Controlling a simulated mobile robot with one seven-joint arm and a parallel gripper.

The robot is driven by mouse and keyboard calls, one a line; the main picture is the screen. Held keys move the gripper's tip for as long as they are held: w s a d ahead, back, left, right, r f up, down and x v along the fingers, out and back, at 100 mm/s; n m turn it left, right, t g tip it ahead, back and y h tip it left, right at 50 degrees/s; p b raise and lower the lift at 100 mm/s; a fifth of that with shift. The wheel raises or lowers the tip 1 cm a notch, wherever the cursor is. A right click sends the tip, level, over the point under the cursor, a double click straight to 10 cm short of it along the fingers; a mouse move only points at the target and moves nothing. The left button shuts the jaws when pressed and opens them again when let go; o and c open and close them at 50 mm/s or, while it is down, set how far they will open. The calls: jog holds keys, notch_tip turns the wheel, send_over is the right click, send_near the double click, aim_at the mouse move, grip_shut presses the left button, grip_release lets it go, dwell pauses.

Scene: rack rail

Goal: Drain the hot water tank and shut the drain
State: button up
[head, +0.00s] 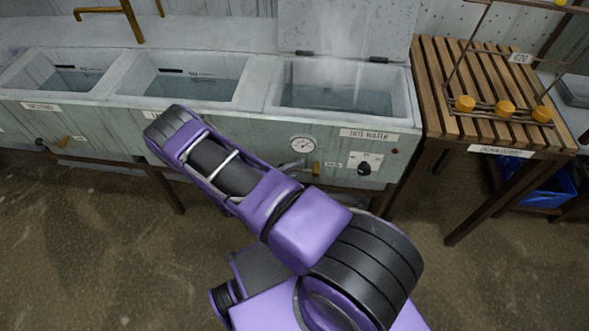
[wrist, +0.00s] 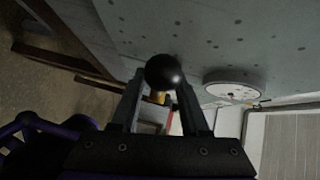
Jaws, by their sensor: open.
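The hot water tank (head: 405,112) is the right-hand basin in the head view, labelled HOT WATER, with its lid (head: 345,28) raised. Bluish water (head: 330,97) stands in it under faint steam. A brass drain valve (head: 316,169) sits low on its front beside a small label. In the wrist view, my gripper (wrist: 162,76) is open, with a black ball knob (wrist: 164,70) between or just beyond its fingertips; contact is unclear. A brass part (wrist: 157,97) shows behind the knob.
A round gauge (head: 303,145) is above the valve; it also shows in the wrist view (wrist: 232,84). A black dial (head: 364,168) is to the right. Two more basins stand left. A slatted table (head: 432,85) holds a rack with orange knobs (head: 504,109).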

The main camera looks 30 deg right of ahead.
grip_shut()
dwell(1.4)
